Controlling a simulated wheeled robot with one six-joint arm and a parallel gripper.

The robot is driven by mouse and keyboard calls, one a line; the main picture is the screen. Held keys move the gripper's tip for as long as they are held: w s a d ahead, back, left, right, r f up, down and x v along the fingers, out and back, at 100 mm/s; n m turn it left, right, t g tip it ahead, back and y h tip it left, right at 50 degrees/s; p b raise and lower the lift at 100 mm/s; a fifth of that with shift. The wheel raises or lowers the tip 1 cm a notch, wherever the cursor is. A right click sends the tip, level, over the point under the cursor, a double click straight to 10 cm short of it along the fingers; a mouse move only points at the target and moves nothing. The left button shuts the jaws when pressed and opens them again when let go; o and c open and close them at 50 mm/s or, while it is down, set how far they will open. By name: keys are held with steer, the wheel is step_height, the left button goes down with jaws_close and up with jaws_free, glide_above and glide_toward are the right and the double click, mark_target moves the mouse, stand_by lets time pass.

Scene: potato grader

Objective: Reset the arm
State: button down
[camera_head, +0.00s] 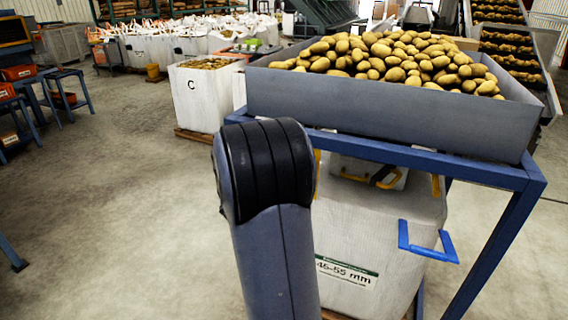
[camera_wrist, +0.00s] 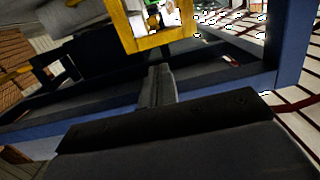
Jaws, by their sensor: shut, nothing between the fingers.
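My arm (camera_head: 275,250) stands upright in the lower middle of the head view, its black rounded joint on top, in front of the potato hopper. My gripper is not visible in the head view. In the wrist view, my gripper (camera_wrist: 158,72) shows as a narrow grey piece rising from a wide dark body at the bottom. It is shut and holds nothing. Beyond it are blue frame bars (camera_wrist: 290,45) and a yellow frame (camera_wrist: 160,38); how far off they are I cannot tell.
A grey hopper (camera_head: 390,118) heaped with potatoes (camera_head: 400,62) stands on a blue frame (camera_head: 500,245). A white bag (camera_head: 375,225) marked 45-55 mm sits beneath it. Bag C (camera_head: 195,100) stands further back. Blue stands (camera_head: 68,95) are at left. The left floor is mostly clear.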

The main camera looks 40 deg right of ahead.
steer(key=shift+s+a, duration=0.2)
steer(key=shift+a, duration=0.2)
